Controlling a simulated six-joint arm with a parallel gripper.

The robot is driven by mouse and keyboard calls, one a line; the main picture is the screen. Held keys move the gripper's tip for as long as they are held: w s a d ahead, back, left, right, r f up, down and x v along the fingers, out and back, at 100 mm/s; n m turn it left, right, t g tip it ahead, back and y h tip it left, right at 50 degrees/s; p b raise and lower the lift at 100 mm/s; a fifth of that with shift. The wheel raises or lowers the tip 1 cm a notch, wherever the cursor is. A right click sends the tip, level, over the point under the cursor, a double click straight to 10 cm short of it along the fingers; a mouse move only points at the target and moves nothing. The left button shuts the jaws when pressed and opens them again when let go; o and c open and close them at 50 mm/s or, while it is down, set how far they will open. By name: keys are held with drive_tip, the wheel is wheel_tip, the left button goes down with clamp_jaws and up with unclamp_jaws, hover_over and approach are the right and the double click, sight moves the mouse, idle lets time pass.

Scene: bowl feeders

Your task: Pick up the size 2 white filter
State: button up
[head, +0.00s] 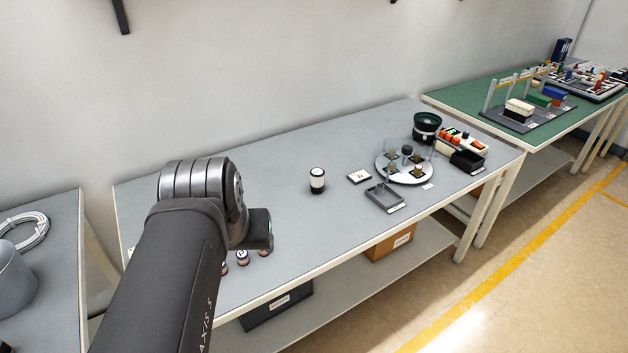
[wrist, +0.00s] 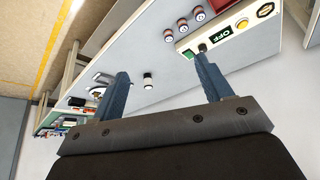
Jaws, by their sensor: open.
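A white cylinder with dark ends (head: 317,180) stands upright on the grey bench in the head view; it also shows as a small white cylinder (wrist: 148,81) in the wrist view. Several smaller capped cylinders (head: 243,257) stand in a row beside my arm, partly hidden by it. No size mark is readable, so I cannot tell which one is the size 2 white filter. My gripper (wrist: 162,68) has its two blue fingers wide apart, with nothing between them. It is above the bench, apart from the cylinders.
A control box with an OFF label (wrist: 222,36) lies near the right finger. A round white plate with blocks (head: 388,174), a grey tray (head: 385,199) and a black bowl feeder (head: 427,126) stand farther right. The bench middle is mostly clear.

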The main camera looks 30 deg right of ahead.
drive_tip(key=w+d+r+m, duration=0.1)
drive_tip(key=w+d+r, duration=0.3)
drive_tip(key=w+d, duration=0.3)
drive_tip(key=m+g, duration=0.2)
drive_tip(key=m, duration=0.1)
hover_over(316, 174)
drive_tip(key=s+a, duration=0.4)
wheel_tip(316, 174, down, 16)
drive_tip(key=shift+h, duration=0.4)
drive_tip(key=x, duration=1)
drive_tip(key=shift+w+d+f, duration=0.2)
drive_tip(key=shift+f, duration=0.1)
drive_tip(key=shift+w+x, duration=0.15)
drive_tip(key=shift+x, duration=1.3)
drive_tip(key=shift+w+x, duration=0.15)
drive_tip(key=shift+x, duration=1.3)
